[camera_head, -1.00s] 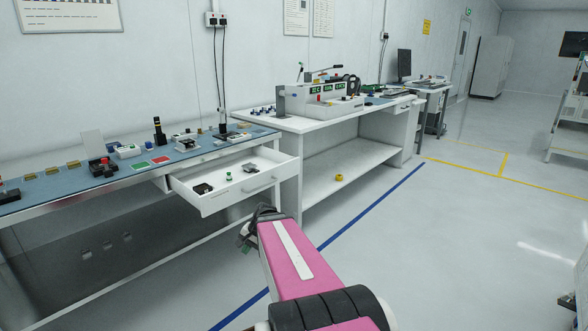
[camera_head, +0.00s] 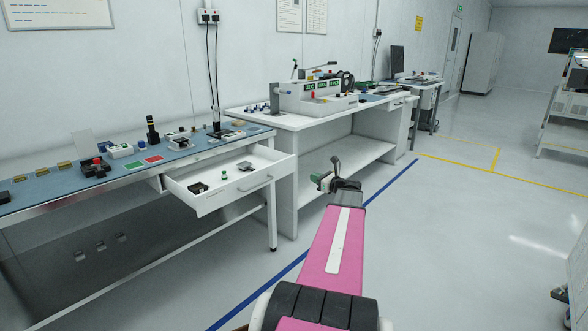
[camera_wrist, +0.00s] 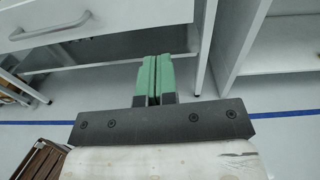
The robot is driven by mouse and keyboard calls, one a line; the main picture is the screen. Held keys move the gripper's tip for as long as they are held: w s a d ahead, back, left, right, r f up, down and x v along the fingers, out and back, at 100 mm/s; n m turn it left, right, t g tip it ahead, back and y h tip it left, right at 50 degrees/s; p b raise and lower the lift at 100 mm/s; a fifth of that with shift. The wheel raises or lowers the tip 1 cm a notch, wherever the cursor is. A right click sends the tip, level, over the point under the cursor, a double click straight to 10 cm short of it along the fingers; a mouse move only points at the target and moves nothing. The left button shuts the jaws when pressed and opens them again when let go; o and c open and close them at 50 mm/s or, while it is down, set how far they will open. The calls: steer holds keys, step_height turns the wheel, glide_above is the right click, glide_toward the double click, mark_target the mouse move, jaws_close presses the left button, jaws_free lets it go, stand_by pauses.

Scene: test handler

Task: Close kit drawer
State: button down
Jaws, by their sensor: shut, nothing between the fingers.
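The white kit drawer (camera_head: 235,197) is pulled out from under the blue-topped bench in the head view. A few small parts lie in it, among them a black block (camera_head: 198,187) and a green-topped piece (camera_head: 225,175). Its bar handle (camera_head: 263,184) is on the front face; the drawer front (camera_wrist: 140,14) and handle (camera_wrist: 50,27) also show at the top left of the wrist view. My gripper (camera_head: 319,181) is right of the drawer front, apart from it. Its green fingers (camera_wrist: 155,80) are together and empty in the wrist view.
The blue-topped bench (camera_head: 70,178) carries several small devices. A white table (camera_head: 290,121) with a lower shelf (camera_head: 345,160) and instruments stands right of the drawer, behind my gripper. Open floor (camera_head: 460,240) lies to the right, with a blue line.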

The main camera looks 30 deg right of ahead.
mark_target(256, 158)
steer(key=shift+m+t, duration=0.3)
steer(key=shift+m, duration=0.1)
steer(key=x, duration=0.8)
steer(key=d+x, duration=0.1)
steer(key=x, duration=0.4)
steer(key=shift+w+d+r, duration=0.1)
steer(key=shift+w+r, duration=0.15)
steer(key=shift+w, duration=0.05)
steer(key=x, duration=2.6)
steer(key=shift+w+d+f, duration=0.1)
steer(key=shift+w+f, duration=0.1)
steer(key=shift+w, duration=0.1)
steer(key=shift+s, duration=0.1)
